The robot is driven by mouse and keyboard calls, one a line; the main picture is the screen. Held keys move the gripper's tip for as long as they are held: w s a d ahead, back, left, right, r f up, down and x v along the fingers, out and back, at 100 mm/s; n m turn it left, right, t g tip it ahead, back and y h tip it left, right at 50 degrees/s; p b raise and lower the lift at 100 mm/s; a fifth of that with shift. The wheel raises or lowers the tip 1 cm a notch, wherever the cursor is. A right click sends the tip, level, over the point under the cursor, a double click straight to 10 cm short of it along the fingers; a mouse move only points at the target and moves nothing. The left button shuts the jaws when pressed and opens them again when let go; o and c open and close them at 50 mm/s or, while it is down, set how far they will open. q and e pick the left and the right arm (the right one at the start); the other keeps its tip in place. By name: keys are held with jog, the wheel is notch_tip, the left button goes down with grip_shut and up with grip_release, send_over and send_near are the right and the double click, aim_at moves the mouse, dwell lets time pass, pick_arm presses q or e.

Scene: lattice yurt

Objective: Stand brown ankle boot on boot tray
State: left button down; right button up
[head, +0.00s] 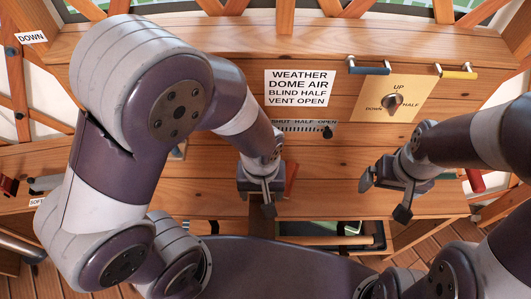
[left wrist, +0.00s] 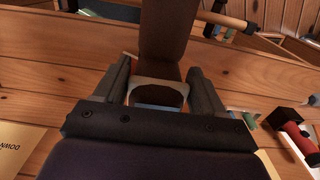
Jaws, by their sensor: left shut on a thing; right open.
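My left gripper (head: 268,200) is over the wooden counter in the head view. In the left wrist view its two dark fingers (left wrist: 162,92) are shut on the brown ankle boot (left wrist: 163,42). A brown length extends upward from between the fingers, and a pale-rimmed opening shows between them. Most of the boot is hidden in the head view; a reddish-brown strip shows beside the left gripper, and I cannot tell if it is the boot. My right gripper (head: 392,190) is open and empty, to the right over the counter. I cannot make out the boot tray in either view.
A sign (head: 300,88), a slider (head: 327,131) and a knob panel (head: 393,98) are on the wooden wall. Blue (head: 368,69) and yellow (head: 456,73) handles stick out above. A red and black object (left wrist: 299,136) lies at right in the wrist view. Open compartments are below the counter.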

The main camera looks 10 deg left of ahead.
pick_arm(q)
jog(key=w+a+p, duration=0.1)
jog(key=w+a, duration=0.3)
jog(key=w, duration=1)
notch_tip(320, 180, down, 7)
jog(key=shift+w+p, duration=0.35)
jog(key=shift+w, duration=0.05)
jog(key=shift+f, duration=0.15)
jog(key=shift+c, duration=0.5)
grip_release()
jog(key=shift+f, duration=0.1)
